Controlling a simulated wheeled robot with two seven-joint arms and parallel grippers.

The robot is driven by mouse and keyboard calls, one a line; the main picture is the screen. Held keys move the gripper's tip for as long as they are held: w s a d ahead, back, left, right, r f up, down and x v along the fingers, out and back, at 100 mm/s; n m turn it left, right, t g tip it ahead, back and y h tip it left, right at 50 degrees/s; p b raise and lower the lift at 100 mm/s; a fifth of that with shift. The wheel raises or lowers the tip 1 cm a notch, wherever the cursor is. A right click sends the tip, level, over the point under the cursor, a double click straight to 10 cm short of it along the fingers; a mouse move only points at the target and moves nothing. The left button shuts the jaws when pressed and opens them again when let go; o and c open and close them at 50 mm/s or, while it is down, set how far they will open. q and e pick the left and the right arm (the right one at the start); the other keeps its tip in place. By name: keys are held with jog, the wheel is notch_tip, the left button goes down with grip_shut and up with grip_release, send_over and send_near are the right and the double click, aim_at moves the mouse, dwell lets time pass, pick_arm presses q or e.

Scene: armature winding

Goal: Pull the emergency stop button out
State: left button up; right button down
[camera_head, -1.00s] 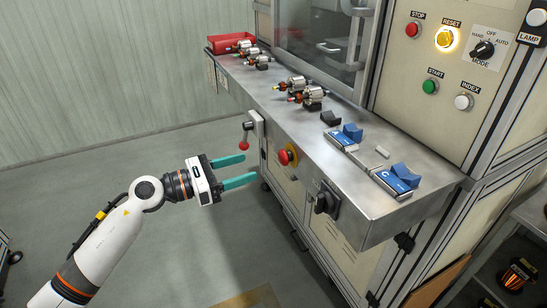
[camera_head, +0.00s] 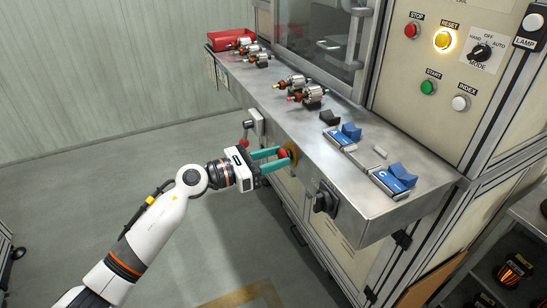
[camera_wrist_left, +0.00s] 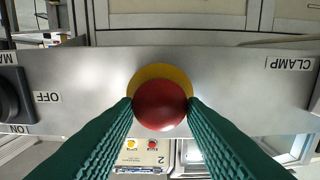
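The emergency stop button is a red mushroom head (camera_wrist_left: 160,104) on a yellow ring (camera_wrist_left: 158,72), in the left wrist view. In the head view the red head (camera_head: 282,153) is on the front face of the steel bench, partly hidden by my fingers. My left gripper (camera_head: 284,157) has its two teal fingers on either side of the red head. In the left wrist view the fingertips (camera_wrist_left: 160,101) meet the head's left and right edges, with no clear gap. My right gripper is not in view.
A rotary switch (camera_head: 325,200) is to the right of the button on the same face, and a small red-knobbed lever (camera_head: 247,142) is to its left. Motor parts and blue holders (camera_head: 402,175) stand on the bench top. The floor in front is clear.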

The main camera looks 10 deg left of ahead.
pick_arm(q)
grip_shut()
jog(key=shift+s+a+f+b, duration=0.15)
jog(key=shift+s+a+b, duration=0.05)
jog(key=shift+a+b, duration=0.1)
jog(key=shift+s+a, duration=0.1)
jog(key=shift+a, duration=0.05)
jog(key=shift+o, duration=1.1)
grip_release()
jog(key=o, duration=0.3)
jog(key=shift+s+a, duration=0.1)
jog(key=shift+o, duration=0.2)
